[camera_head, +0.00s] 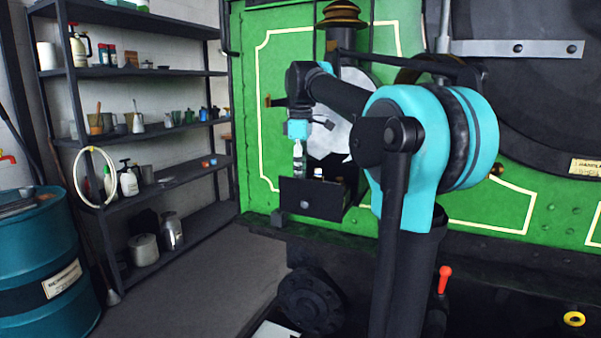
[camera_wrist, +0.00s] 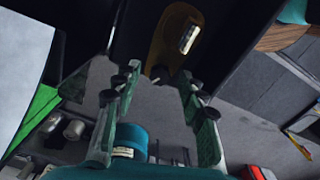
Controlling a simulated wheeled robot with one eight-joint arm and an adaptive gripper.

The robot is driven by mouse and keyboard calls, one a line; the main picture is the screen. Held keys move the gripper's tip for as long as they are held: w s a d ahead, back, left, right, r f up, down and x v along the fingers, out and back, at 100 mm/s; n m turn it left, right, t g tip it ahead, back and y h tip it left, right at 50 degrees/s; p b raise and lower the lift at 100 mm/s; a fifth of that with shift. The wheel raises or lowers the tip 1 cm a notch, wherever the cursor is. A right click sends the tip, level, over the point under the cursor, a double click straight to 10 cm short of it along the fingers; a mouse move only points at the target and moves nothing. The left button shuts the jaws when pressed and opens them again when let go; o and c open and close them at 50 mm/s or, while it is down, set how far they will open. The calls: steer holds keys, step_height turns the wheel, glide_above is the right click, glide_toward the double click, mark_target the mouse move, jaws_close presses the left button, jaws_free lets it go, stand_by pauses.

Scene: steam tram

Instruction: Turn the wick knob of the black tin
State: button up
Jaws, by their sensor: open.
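A black box-like tin (camera_head: 311,200) stands against the green engine side in the head view, with a small round grey knob (camera_head: 304,205) on its front. My gripper (camera_head: 299,172) points down just above the tin's left part. In the wrist view my gripper (camera_wrist: 160,85) has its two fingers apart with nothing held between them. Beyond the fingertips is a brown rounded piece (camera_wrist: 172,45) with a pale label, beside dark surfaces. A small dark round part (camera_wrist: 160,73) shows near its lower end; I cannot tell whether this is the wick knob.
A small pale-topped item (camera_head: 318,174) shows at the tin's top. The green engine side (camera_head: 490,210) rises behind. Dark shelves (camera_head: 150,127) with bottles and pots stand at left, with a blue drum (camera_head: 45,262) in front. The floor (camera_head: 185,290) between is mostly clear.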

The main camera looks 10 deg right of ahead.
jaws_close()
steer(key=shift+m, duration=0.3)
steer(key=m, duration=1)
steer(key=shift+m, duration=0.4)
stand_by(0.4)
